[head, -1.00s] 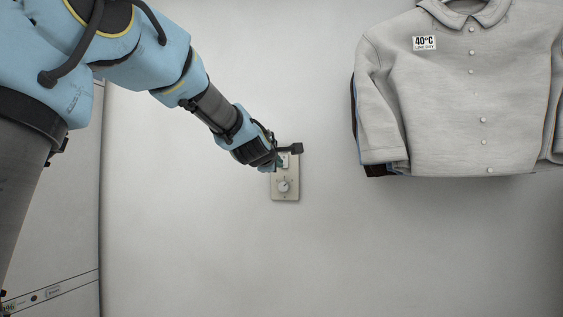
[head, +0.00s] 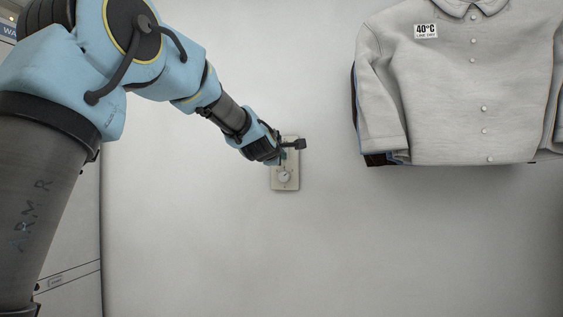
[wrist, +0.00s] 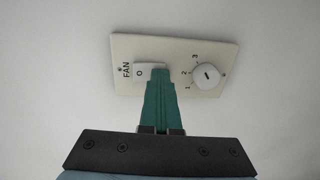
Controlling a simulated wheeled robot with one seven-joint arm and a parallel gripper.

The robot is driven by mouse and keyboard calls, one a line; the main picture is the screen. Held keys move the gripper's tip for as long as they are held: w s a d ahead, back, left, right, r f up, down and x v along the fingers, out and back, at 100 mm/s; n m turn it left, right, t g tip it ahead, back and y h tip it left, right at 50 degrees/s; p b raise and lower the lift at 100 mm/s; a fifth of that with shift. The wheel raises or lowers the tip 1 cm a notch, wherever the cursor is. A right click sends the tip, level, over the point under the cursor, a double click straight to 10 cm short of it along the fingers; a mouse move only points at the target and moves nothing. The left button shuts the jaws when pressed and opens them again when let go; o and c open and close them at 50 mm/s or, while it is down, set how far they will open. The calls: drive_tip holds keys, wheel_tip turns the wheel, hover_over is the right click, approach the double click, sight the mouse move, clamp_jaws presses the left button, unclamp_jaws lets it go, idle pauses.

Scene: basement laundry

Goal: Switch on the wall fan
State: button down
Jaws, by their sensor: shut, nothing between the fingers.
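The fan's cream wall plate (head: 291,184) is on the white wall in the middle of the head view. In the wrist view the plate (wrist: 222,53) reads FAN and carries a white rocker switch (wrist: 141,71) marked O and a round white knob (wrist: 207,76) with numbers 1, 2 and 3. The knob also shows in the head view (head: 284,176). My gripper (wrist: 160,72) is shut and empty, its green fingertips over the rocker's right part, left of the knob. I cannot tell whether they touch it. In the head view my gripper (head: 281,160) covers part of the plate. No fan is visible.
A light grey shirt (head: 440,100) with a 40°C tag hangs on the right, clear of my arm. A white panel or appliance (head: 75,277) stands at the left edge. The wall below and right of the plate is bare.

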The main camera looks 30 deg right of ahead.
drive_tip(key=shift+w+d+f+t+h+b, duration=0.15)
drive_tip(key=shift+f+t+h+b, duration=0.3)
drive_tip(key=shift+b, duration=1.7)
drive_tip(key=shift+w+r, duration=0.1)
drive_tip(key=shift+r, duration=0.2)
drive_tip(key=shift+f, duration=0.1)
